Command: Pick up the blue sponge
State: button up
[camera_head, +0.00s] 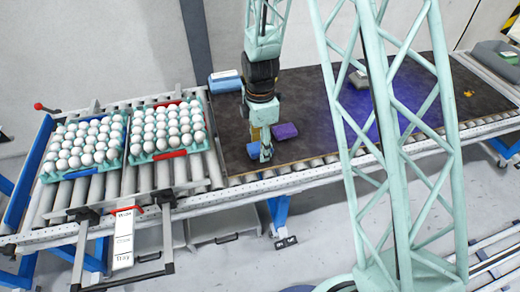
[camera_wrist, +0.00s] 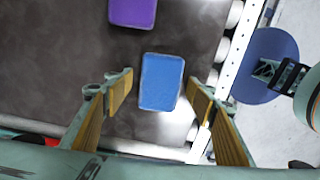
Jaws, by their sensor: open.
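The blue sponge (camera_wrist: 161,82) is a rectangular block lying on the dark board, seen in the wrist view between and just ahead of my open fingers. My gripper (camera_wrist: 160,97) has its two wood-coloured finger pads spread on either side, with gaps between them and the sponge. In the head view my gripper (camera_head: 262,150) points down over the left part of the board, and the blue sponge (camera_head: 253,150) shows partly beside it, largely hidden by the fingers.
A purple sponge (camera_head: 285,131) lies close by on the dark board (camera_head: 320,100); it also shows in the wrist view (camera_wrist: 132,11). Egg trays (camera_head: 125,162) stand on the rollers at left. A blue-and-white box (camera_head: 225,82) stands at the back edge. My lattice column crosses the head view.

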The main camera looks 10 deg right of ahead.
dwell(0.4)
jog(key=c, duration=1)
jog(key=shift+o, duration=0.2)
jog(key=shift+r, duration=0.15)
jog(key=shift+r+p, duration=0.4)
jog(key=shift+r, duration=1.35)
jog(key=s+d+r, duration=0.1)
jog(key=s+d, duration=0.1)
jog(key=s, duration=1.4)
jog(key=shift+d+r, duration=0.15)
jog(key=shift+d, duration=0.1)
jog(key=shift+w, duration=0.1)
jog(key=o, duration=0.3)
jog(key=shift+c, duration=1.1)
